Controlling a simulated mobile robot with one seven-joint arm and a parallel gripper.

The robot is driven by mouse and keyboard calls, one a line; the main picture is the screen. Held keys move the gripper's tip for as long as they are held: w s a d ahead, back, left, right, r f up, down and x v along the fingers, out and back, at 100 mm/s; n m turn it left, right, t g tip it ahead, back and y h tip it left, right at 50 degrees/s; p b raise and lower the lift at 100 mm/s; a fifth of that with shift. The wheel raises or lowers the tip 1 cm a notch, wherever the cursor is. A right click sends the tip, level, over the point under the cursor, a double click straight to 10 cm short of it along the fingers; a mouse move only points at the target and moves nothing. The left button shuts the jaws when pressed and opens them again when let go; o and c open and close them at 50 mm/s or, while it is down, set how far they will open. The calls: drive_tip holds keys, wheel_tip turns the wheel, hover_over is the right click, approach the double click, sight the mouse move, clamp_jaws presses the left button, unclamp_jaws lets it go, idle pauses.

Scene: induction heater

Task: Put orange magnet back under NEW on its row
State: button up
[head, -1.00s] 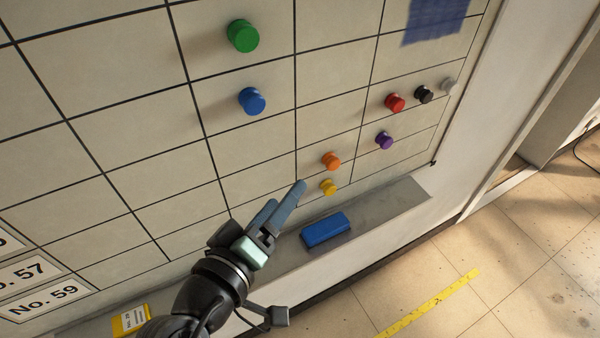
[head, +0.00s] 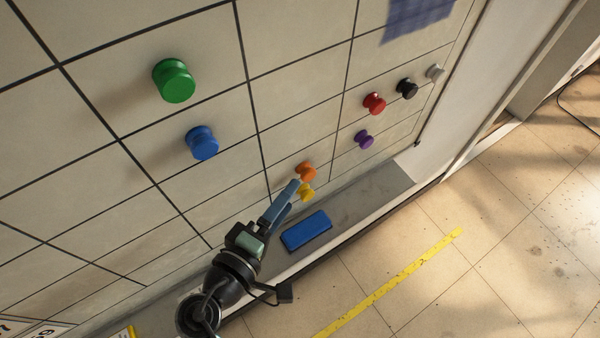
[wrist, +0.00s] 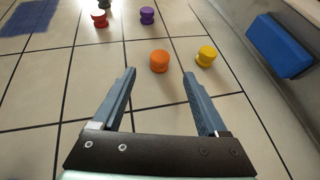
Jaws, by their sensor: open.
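The orange magnet (head: 306,171) is on the gridded whiteboard (head: 85,120), just above the yellow magnet (head: 306,192). In the wrist view the orange magnet (wrist: 159,61) lies ahead of my fingertips, roughly between their lines, with the yellow magnet (wrist: 206,56) to its right. My gripper (head: 290,190) is open and empty, close to these two magnets; in the wrist view its fingers (wrist: 158,75) are spread apart. In the head view the fingers partly cover the yellow magnet. The word NEW is not visible.
Green (head: 174,81) and blue (head: 202,143) magnets sit to the left. Red (head: 374,103), black (head: 407,88), grey (head: 435,71) and purple (head: 364,139) magnets sit to the right. A blue eraser (head: 306,230) lies on the ledge (head: 375,190) below the board.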

sight(303, 179)
drive_tip(key=p+x, duration=0.1)
drive_tip(key=x, duration=0.6)
drive_tip(key=shift+p, duration=0.4)
drive_tip(key=shift+c, duration=0.3)
clamp_jaws()
drive_tip(key=s+d, duration=0.4)
drive_tip(key=s, duration=0.1)
drive_tip(key=shift+s+p, duration=0.3)
drive_tip(key=shift+s, duration=0.05)
idle(0.4)
